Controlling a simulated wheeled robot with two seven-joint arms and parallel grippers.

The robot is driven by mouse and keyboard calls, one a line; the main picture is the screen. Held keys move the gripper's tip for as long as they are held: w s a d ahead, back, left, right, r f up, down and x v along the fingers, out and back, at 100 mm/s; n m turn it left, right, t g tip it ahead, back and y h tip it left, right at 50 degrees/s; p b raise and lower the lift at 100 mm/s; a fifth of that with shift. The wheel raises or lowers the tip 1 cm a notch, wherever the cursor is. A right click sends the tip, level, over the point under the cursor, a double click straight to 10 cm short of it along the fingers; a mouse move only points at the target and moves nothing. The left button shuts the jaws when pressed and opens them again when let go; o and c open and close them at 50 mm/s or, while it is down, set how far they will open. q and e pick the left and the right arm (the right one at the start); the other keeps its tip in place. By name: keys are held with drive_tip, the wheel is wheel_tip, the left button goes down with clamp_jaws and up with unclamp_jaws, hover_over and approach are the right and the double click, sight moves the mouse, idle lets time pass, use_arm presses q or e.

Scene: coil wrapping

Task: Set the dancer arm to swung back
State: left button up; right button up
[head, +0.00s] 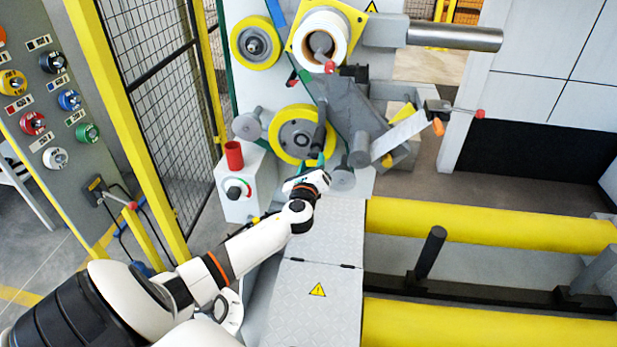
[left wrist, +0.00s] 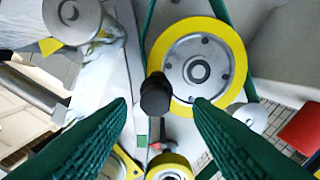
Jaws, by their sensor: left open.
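A black knob-ended handle, which looks like the dancer arm's grip (head: 319,137), stands in front of the yellow-rimmed wheel (head: 297,134) on the machine's face. In the left wrist view the black knob (left wrist: 155,94) shows end-on, beside the yellow-rimmed wheel (left wrist: 198,66). My left gripper (head: 313,164) is just below the handle in the head view. In the left wrist view its two green fingers (left wrist: 160,106) are spread, with the knob showing between their tips and no visible contact. Much of the arm behind the knob is hidden. My right gripper is not in view.
A red cup (head: 234,155) stands on a grey box with a dial (head: 237,188) left of my gripper. A white roll (head: 321,40) sits above, and a grey bracket (head: 352,105) is right of the handle. Yellow rollers (head: 490,225) lie lower right. A mesh fence (head: 155,80) stands left.

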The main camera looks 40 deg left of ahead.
use_arm(q)
drive_tip(key=shift+b+v, duration=0.4)
drive_tip(key=shift+v, duration=2.25)
drive_tip(key=shift+f, duration=0.1)
